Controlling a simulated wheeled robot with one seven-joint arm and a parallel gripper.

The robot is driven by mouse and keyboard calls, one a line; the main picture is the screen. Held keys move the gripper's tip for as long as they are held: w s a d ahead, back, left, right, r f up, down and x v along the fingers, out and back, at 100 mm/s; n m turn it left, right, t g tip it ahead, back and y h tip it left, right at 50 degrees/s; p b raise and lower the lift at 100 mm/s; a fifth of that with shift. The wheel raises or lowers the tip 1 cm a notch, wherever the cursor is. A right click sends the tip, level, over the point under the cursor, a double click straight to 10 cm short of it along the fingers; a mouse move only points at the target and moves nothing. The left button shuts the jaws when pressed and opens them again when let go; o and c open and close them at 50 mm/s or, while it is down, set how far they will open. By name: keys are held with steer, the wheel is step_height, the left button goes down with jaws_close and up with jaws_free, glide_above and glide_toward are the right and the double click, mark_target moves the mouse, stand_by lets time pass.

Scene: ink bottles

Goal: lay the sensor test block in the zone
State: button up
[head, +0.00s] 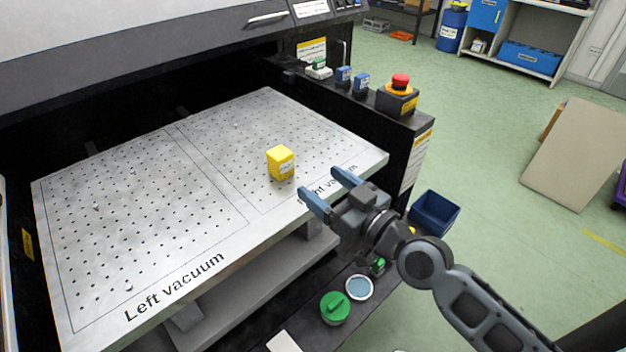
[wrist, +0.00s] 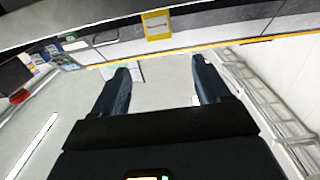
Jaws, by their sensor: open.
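A small yellow block (head: 280,163), which I take to be the sensor test block, stands on the perforated metal plate in the head view. It is in the right part of the plate, near the front edge. Thin lines divide the plate (head: 215,160) into a "Left vacuum" zone and a right zone whose label my gripper partly covers. My gripper (head: 324,187) is open and empty, in front of and to the right of the block, apart from it. The wrist view shows the open fingers (wrist: 162,85) with nothing between them; the block is not in that view.
A red emergency button (head: 400,82) and small blue-labelled bottles (head: 343,77) stand on the ledge right of the plate. A green lid (head: 335,307), a round dish (head: 359,287) and a blue bin (head: 435,212) lie below the front edge.

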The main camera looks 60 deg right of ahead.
steer(key=shift+s+a, duration=0.15)
steer(key=shift+s, duration=0.25)
steer(key=shift+s, duration=0.1)
steer(key=s+a+r+n+g+y, duration=0.1)
steer(key=s+a+y, duration=0.4)
steer(key=s+a, duration=1.2)
steer(key=s+n+g, duration=0.1)
steer(key=s+n, duration=0.1)
steer(key=s, duration=0.1)
steer(key=shift+s+a+r+g, duration=0.15)
steer(key=shift+a+g, duration=0.15)
steer(key=shift+a, duration=0.05)
